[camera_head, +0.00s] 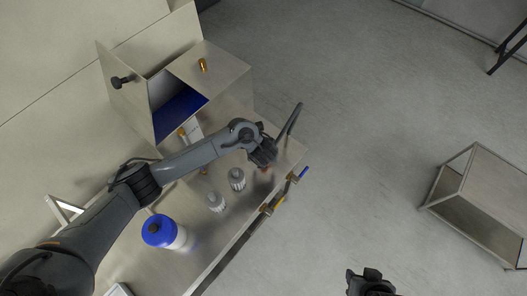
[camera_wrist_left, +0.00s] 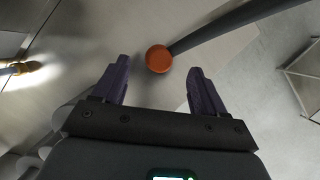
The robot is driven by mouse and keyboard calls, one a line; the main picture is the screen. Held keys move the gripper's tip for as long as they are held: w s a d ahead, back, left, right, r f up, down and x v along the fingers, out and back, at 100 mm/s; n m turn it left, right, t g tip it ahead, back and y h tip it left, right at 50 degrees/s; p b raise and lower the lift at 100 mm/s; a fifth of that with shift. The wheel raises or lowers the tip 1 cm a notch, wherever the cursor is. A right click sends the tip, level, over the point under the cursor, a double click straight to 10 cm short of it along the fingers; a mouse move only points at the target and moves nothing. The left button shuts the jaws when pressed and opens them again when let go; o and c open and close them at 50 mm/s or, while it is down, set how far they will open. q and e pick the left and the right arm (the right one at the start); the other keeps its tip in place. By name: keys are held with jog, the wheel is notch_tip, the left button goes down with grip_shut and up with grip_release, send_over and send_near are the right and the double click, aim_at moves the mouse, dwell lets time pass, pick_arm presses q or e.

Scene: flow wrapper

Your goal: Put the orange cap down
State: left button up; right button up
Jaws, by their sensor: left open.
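The orange cap (camera_wrist_left: 159,59) shows as a round orange disc in the left wrist view, just beyond and between my left fingertips (camera_wrist_left: 160,75). The fingers are open, with a gap on either side of the cap. In the head view my left gripper (camera_head: 266,162) points down over the right end of the steel worktop (camera_head: 205,250). Only a small orange-red bit of the cap (camera_head: 265,168) shows under it there. I cannot tell how far the cap is from the surface. A dark part of my right gripper (camera_head: 370,283) is at the bottom edge; its fingers are unclear.
Two small grey knobbed parts (camera_head: 237,179) and a blue-topped white bottle (camera_head: 158,231) stand near my left arm. A steel box with a blue interior (camera_head: 180,112) stands behind. A dark curved bar (camera_head: 292,118) rises beside the gripper.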

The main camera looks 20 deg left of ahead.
pick_arm(q)
jog(key=s+d+r+n+t+h+p, duration=0.1)
jog(key=s+d+r+n+h+p, duration=0.3)
jog(key=s+d+n, duration=0.65)
jog(key=s+a+r+n+g+y+b, duration=0.1)
jog(key=s+a+r+n, duration=0.2)
jog(key=s+a+n, duration=0.5)
jog(key=s+a+r+n+y+b, duration=0.1)
jog(key=s+a+r+n, duration=0.1)
jog(key=s+a+n, duration=0.6)
jog(key=n, duration=0.4)
jog(key=shift+s+a+r+g, duration=0.2)
jog(key=shift+s+r+g, duration=0.1)
jog(key=shift+r+g, duration=0.1)
jog(key=shift+r, duration=0.1)
notch_tip(320, 180, up, 19)
jog(key=p, duration=1.9)
